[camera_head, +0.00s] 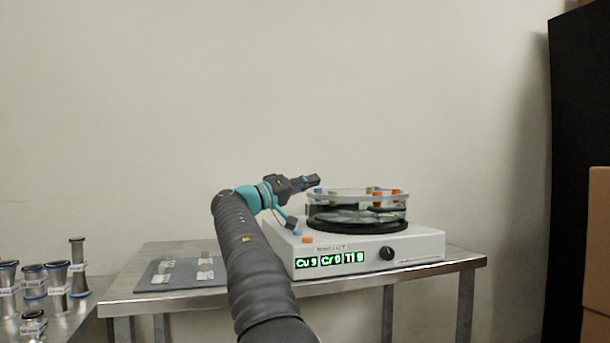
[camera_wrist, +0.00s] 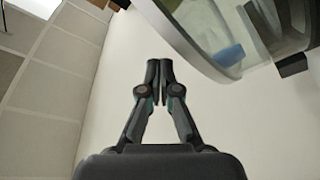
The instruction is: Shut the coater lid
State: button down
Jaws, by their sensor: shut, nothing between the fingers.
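The coater is a white box (camera_head: 420,246) with a green display and a black knob, standing on the metal table. On top is a round glass chamber (camera_head: 350,214) on a black ring. Its clear lid (camera_head: 385,196) has a pale rim with blue, green and orange pieces and looks level over the chamber; I cannot tell whether it is fully seated. My gripper (camera_head: 316,181) is at the lid's left edge, slightly above it. In the wrist view, my gripper (camera_wrist: 167,64) is shut and empty, and the lid's curved rim (camera_wrist: 205,62) is close at upper right, apart from the fingers.
A grey mat (camera_head: 182,278) with several small labelled pieces lies left of the coater. Several metal flanged pieces (camera_head: 58,285) stand on a surface at far left. A black cabinet (camera_head: 575,120) and cardboard boxes (camera_head: 598,240) are at right. The air above the coater is clear.

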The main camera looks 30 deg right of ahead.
jog(key=shift+a+f, duration=0.15)
jog(key=shift+f, duration=0.05)
jog(key=shift+a, duration=0.15)
